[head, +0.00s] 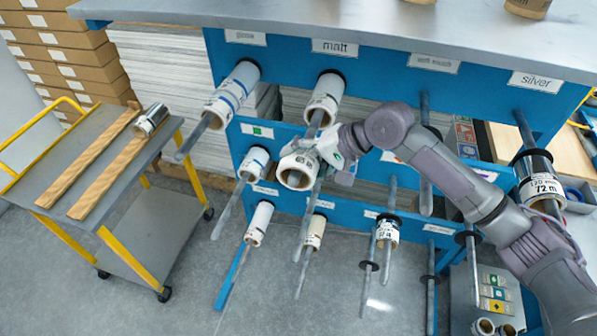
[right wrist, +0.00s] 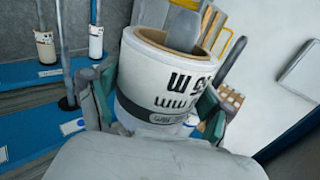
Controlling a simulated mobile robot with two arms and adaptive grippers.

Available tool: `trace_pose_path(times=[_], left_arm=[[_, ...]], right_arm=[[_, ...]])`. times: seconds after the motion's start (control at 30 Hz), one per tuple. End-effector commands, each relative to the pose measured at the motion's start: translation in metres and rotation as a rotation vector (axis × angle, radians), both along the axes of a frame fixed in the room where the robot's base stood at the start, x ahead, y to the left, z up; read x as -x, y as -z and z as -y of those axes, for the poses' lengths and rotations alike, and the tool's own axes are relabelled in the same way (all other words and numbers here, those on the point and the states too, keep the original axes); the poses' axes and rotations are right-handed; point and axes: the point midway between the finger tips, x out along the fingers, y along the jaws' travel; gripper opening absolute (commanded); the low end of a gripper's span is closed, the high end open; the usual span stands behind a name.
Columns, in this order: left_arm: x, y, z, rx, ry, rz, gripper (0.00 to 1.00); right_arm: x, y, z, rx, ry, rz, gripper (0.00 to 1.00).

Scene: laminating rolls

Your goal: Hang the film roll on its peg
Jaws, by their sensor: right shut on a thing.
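The film roll (head: 299,167) is white with a brown core and dark print. My right gripper (head: 327,160) is shut around its side, in front of the blue rack. In the right wrist view the roll (right wrist: 165,85) sits between the two fingers of the gripper (right wrist: 157,112), its open core facing up. A grey bar end (right wrist: 184,32) shows in the core opening; I cannot tell whether it passes through the core. A second-row grey peg (head: 308,222) shows just beside and below the roll. My left gripper is not in view.
The blue rack (head: 290,52) has several pegs with rolls, including one under the "matt" label (head: 334,47) just above the held roll. A cart (head: 62,157) with wooden strips and a silver roll (head: 151,119) stands at left. The floor between is clear.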

Motion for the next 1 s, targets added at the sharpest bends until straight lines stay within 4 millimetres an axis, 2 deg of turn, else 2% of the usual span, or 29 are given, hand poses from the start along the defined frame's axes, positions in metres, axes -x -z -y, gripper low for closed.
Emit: trace_pose_path(times=[0.4, 1.0], left_arm=[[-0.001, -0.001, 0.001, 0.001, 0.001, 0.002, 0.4], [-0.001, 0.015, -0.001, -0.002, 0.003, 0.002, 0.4]], right_arm=[[-0.045, -0.001, 0.014, -0.002, 0.001, 0.0, 0.4], [-0.107, 0.0, 0.034, -0.003, 0.001, 0.002, 0.4]])
